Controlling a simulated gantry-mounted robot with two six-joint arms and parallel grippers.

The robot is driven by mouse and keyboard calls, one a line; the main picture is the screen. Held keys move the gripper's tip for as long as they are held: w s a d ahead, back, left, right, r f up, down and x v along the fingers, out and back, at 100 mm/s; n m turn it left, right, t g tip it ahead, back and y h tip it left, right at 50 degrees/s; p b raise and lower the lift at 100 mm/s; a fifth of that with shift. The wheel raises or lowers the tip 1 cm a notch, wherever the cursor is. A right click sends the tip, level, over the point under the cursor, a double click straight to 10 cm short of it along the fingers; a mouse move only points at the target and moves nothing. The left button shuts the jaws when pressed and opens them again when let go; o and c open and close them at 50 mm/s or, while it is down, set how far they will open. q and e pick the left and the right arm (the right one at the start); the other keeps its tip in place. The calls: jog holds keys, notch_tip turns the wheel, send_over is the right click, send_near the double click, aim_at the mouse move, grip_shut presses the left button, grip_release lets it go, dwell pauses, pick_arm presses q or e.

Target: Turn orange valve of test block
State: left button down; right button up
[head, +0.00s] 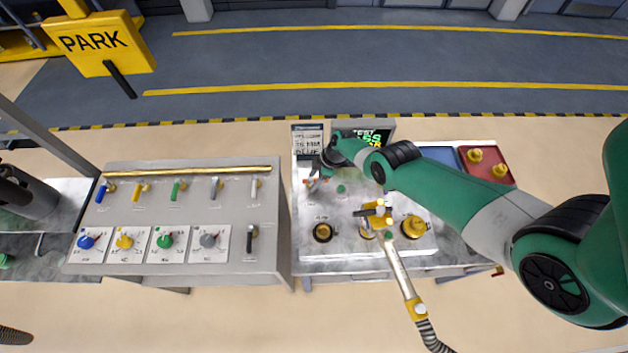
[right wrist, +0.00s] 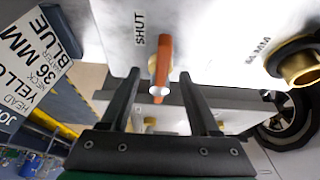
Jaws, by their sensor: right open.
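The test block (head: 372,252) is a light metal bench top at the middle of the head view. Its orange valve (head: 312,184) shows small near the top left, partly hidden by my right gripper (head: 327,168). In the right wrist view the orange valve (right wrist: 163,62) is a thin lever beside a printed "SHUT" label. My right gripper (right wrist: 160,80) is open, its dark fingers on either side of the lever's near end. A gap shows between each finger and the lever; contact is not visible. My left gripper is not in view.
A brass port (right wrist: 298,66) lies right of the lever. A hose nozzle (head: 401,270) stands at a yellow fitting on the block. A label card (head: 307,138) and a test screen (head: 363,135) stand behind. A grey valve panel (head: 190,205) is left.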

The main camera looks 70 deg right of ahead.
grip_shut()
dwell(0.3)
jog(key=shift+s+a+r+m+h+p, duration=0.1)
jog(key=shift+m+h+p, duration=0.2)
jog(key=shift+m+p, duration=0.45)
jog(key=shift+a+m+h+p, duration=0.1)
jog(key=shift+m+h+p, duration=0.2)
jog(key=shift+m+p, duration=0.4)
jog(key=shift+a+m+h+p, duration=0.15)
jog(key=shift+m+h+p, duration=0.25)
jog(key=shift+m, duration=0.55)
jog(key=m+h, duration=0.1)
jog(key=m, duration=0.1)
jog(key=shift+a+m+p, duration=0.1)
jog(key=shift+m+p, duration=0.3)
jog(key=m+h, duration=0.1)
jog(key=m, duration=0.1)
jog(key=shift+a+m, duration=0.15)
jog(key=shift+m, duration=0.15)
jog(key=shift+w+f+m+h, duration=0.2)
jog(key=shift+m+h, duration=0.2)
jog(key=shift+m, duration=0.6)
jog(key=m, duration=0.1)
jog(key=m+g+b, duration=0.1)
jog(key=m, duration=0.1)
jog(key=m+g+h+b, duration=0.1)
jog(key=m, duration=0.1)
jog(key=shift+w+a, duration=0.15)
jog(key=shift+a, duration=0.1)
